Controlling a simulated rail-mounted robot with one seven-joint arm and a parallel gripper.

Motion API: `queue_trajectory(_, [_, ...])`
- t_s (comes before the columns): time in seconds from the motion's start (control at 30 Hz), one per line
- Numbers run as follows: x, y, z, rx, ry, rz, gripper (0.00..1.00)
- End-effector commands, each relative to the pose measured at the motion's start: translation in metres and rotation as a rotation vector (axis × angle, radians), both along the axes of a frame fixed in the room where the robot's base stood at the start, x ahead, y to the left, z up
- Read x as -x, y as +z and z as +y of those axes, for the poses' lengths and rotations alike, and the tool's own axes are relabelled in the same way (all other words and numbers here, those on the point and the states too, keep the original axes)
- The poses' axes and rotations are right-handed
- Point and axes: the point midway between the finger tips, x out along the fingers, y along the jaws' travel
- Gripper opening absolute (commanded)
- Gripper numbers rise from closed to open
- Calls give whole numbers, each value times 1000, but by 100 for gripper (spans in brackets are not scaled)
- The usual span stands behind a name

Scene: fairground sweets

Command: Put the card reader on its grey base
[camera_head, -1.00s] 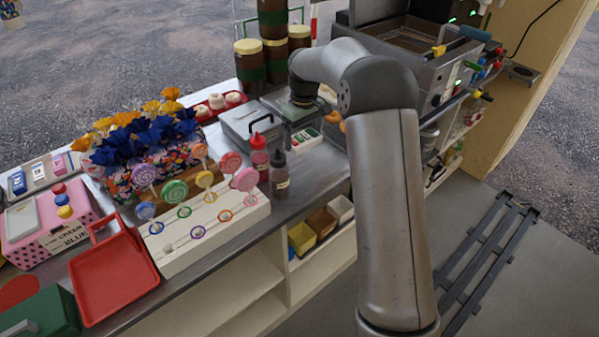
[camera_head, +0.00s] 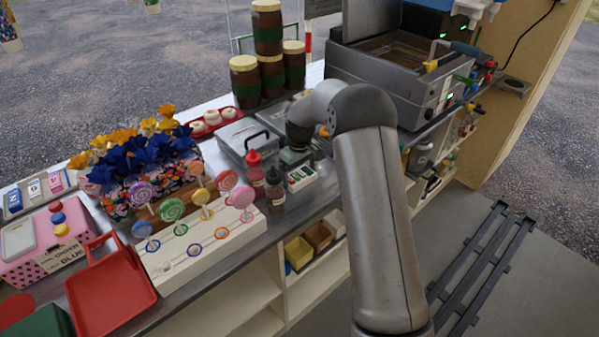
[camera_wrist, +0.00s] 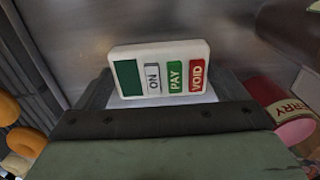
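The card reader (camera_wrist: 160,70) is a white slab with a green screen and keys marked ON, PAY and VOID. In the wrist view it sits between the dark fingers of my gripper (camera_wrist: 164,98), which look shut on its near part. It also shows in the head view as a small white card reader (camera_head: 301,178), just below my gripper (camera_head: 297,156) near the counter's front edge. The fingertips are mostly hidden behind the reader and the gripper body. I cannot make out the grey base with certainty in either view.
A red sauce bottle (camera_head: 255,172) and a dark bottle (camera_head: 275,188) stand close to the left of the reader; a pinkish bottle (camera_wrist: 293,125) shows in the wrist view. A grey lidded box (camera_head: 243,140), a lollipop stand (camera_head: 200,245) and a fryer (camera_head: 400,80) crowd the counter.

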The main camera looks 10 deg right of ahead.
Motion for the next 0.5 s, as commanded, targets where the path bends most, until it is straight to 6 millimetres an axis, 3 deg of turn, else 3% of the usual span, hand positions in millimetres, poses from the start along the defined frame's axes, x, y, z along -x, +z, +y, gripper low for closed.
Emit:
queue_trajectory(0.27, [0,1,0,0,0,0,100])
queue_trajectory(0.37, [0,7,0,0,0,-2,100])
queue_trajectory(0.5, [-1,29,0,1,0,-4,100])
